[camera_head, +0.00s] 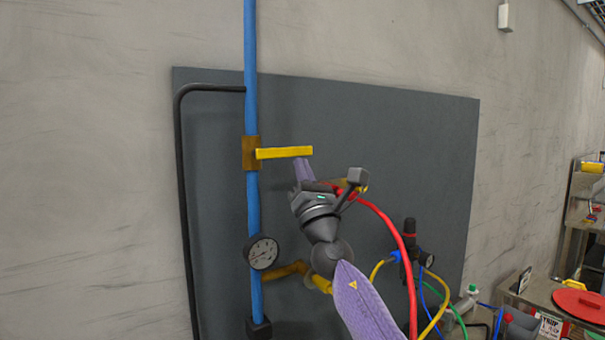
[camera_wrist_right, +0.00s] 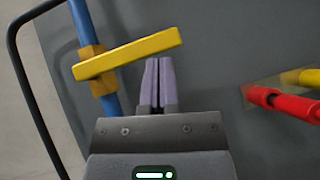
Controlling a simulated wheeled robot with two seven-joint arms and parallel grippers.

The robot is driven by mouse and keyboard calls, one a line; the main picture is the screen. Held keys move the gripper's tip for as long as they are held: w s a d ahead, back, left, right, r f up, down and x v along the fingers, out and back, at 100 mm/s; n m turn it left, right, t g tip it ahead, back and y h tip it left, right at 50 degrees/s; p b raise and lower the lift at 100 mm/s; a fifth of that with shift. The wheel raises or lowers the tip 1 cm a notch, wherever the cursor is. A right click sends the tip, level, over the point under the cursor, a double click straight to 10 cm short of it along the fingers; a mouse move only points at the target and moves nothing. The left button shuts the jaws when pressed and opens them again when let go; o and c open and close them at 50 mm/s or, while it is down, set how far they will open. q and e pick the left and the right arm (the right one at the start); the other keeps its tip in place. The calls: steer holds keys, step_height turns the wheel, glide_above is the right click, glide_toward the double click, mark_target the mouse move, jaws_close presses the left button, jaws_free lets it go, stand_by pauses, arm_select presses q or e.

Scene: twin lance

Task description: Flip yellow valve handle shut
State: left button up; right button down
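The yellow valve handle (camera_head: 285,153) sticks out to the right, nearly level, from a brass valve body (camera_head: 250,153) on a vertical blue pipe (camera_head: 252,210). My right gripper (camera_head: 303,170) is just below the handle's free end. In the right wrist view, the yellow handle (camera_wrist_right: 128,54) slants up to the right above the tips of my right gripper (camera_wrist_right: 157,62). Its two purple fingers are together, with nothing seen between them. I cannot tell whether the tips touch the handle. My left gripper is not in view.
A dark grey panel (camera_head: 400,130) stands behind the pipe. A pressure gauge (camera_head: 262,252) and a black pipe (camera_head: 182,180) are on the left. A red hose (camera_head: 405,250) curves down right of my arm; a red fitting (camera_wrist_right: 285,102) shows in the wrist view. A cluttered bench (camera_head: 545,297) stands lower right.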

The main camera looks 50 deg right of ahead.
steer(key=shift+r, duration=0.1)
stand_by(0.3)
steer(key=s+a+f+b, duration=0.2)
steer(key=s+f+b, duration=0.4)
steer(key=f, duration=0.5)
steer(key=shift+s+f+b, duration=0.15)
steer(key=shift+s+b, duration=0.25)
steer(key=shift+b, duration=0.05)
